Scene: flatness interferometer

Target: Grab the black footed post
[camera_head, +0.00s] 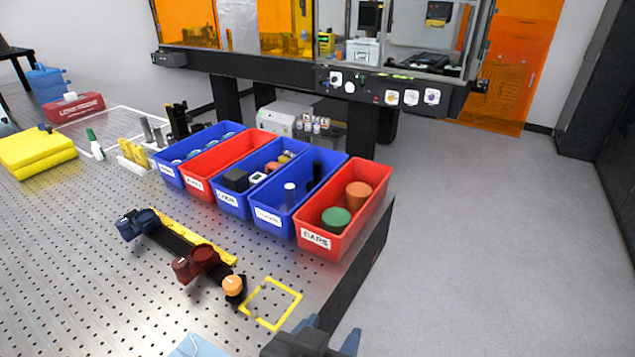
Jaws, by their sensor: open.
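Other dark upright posts (177,119) stand on the table behind the left end of the bins. I cannot tell from this view which one is the black footed post. My gripper (328,335) shows partly at the bottom edge, its two blue-grey fingertips apart. It is open, near the table's front right corner, well short of the bins and posts.
A row of red and blue bins (318,238) lines the table's right edge. A rail (172,238) with dark blue, dark red and orange-capped mounts lies before them. A yellow square outline (255,315) marks the perforated table. Floor right is clear.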

